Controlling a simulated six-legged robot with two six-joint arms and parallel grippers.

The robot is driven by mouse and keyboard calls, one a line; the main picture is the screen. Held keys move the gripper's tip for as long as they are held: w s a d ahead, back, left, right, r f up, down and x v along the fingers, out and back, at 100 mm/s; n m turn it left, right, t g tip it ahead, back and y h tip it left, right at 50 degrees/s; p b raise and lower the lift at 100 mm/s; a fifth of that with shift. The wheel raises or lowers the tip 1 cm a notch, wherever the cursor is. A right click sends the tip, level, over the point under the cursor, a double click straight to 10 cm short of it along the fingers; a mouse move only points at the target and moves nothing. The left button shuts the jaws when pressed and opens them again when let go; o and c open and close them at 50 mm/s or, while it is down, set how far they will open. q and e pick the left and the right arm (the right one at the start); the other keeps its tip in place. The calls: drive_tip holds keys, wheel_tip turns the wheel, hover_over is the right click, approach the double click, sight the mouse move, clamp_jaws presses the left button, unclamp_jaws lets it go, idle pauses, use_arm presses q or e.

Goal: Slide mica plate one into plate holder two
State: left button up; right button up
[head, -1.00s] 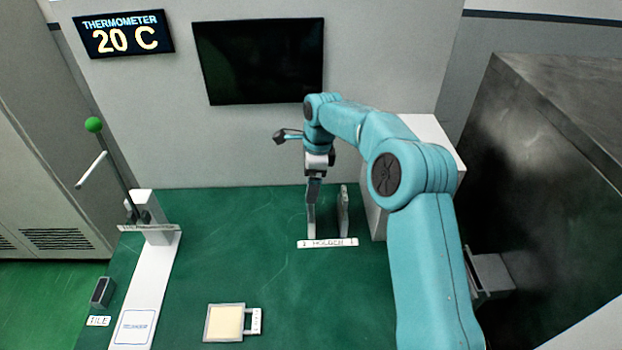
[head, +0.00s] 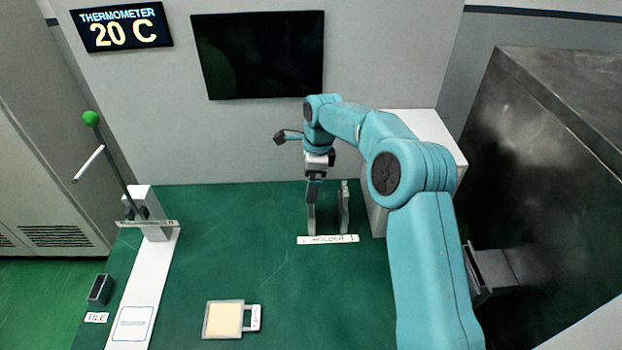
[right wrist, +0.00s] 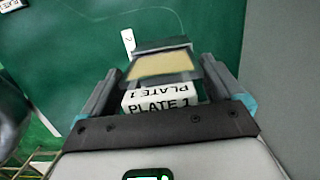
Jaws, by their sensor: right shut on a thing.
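My right gripper (head: 315,178) points down at the back of the green bench, above the left, upright grey holder, which is plate holder two (head: 311,218). In the right wrist view this gripper (right wrist: 165,95) is shut on the handle of mica plate one, whose white tag (right wrist: 160,106) reads PLATE 1. Its cream mica panel (right wrist: 160,65) extends away from the fingers, toward the label with a 2 (right wrist: 128,41). In the head view the plate is nearly edge-on, and I cannot tell whether it is inside the holder. My left gripper is not in view.
A second upright holder (head: 344,208) stands close to the right, with a HOLDER label strip (head: 328,239) in front. Another framed cream plate (head: 224,319) lies flat on the bench. A lever with a green knob (head: 91,118) stands left. A large dark metal box (head: 560,170) is at right.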

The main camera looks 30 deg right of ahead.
drive_tip(key=shift+f+b, duration=1.25)
drive_tip(key=shift+f, duration=0.75)
